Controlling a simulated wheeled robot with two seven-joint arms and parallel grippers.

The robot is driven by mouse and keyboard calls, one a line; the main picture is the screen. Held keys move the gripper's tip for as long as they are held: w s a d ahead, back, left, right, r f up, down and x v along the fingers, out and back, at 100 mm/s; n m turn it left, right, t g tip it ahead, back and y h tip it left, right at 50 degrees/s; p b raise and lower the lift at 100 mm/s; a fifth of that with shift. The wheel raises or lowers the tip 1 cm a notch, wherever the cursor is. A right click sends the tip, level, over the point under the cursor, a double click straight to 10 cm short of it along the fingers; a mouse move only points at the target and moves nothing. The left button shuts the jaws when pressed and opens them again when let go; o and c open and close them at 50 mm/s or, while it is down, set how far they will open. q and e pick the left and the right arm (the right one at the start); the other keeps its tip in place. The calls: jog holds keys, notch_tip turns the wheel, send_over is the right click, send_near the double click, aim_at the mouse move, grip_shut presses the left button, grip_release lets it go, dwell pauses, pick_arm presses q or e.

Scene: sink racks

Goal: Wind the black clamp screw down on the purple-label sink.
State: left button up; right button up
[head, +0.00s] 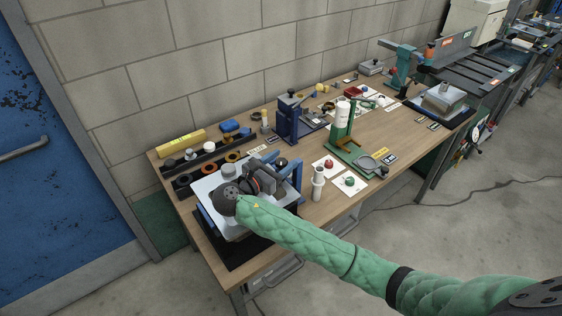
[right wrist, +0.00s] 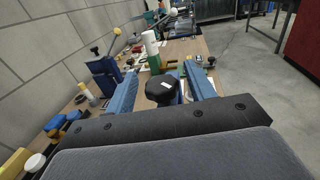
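A pale metal sink (head: 207,187) sits on a black mat at the near left end of the bench, partly covered by my right arm. My right gripper (head: 284,164) is over its right side, with two blue fingers spread apart. In the right wrist view, a round black knob (right wrist: 162,88) with a small white mark stands between the fingertips (right wrist: 162,84). Gaps show on both sides of the knob, so the fingers appear not to touch it. The screw below the knob is hidden. I cannot make out a purple label. My left gripper is not in view.
A second metal block (head: 441,98) sits on a black mat at the far right. A blue press (head: 290,118), a green stand (head: 345,135) and a white cylinder (head: 318,183) stand near the gripper. Rings and a yellow block (head: 181,143) lie along the wall side.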

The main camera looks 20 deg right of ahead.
aim_at(277, 165)
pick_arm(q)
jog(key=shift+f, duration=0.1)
pick_arm(e)
jog(key=shift+a+f, duration=0.1)
jog(key=shift+s+a, duration=0.2)
jog(key=shift+a, duration=0.05)
jog(key=b+v, duration=0.2)
jog(key=v, duration=0.4)
jog(key=shift+s+a+b, duration=0.1)
jog(key=shift+a+b, duration=0.05)
jog(key=shift+b, duration=0.2)
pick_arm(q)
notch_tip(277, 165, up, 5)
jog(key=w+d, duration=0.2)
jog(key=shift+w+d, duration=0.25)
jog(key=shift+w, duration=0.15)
pick_arm(e)
jog(key=shift+s+a, duration=0.2)
jog(key=shift+a, duration=0.1)
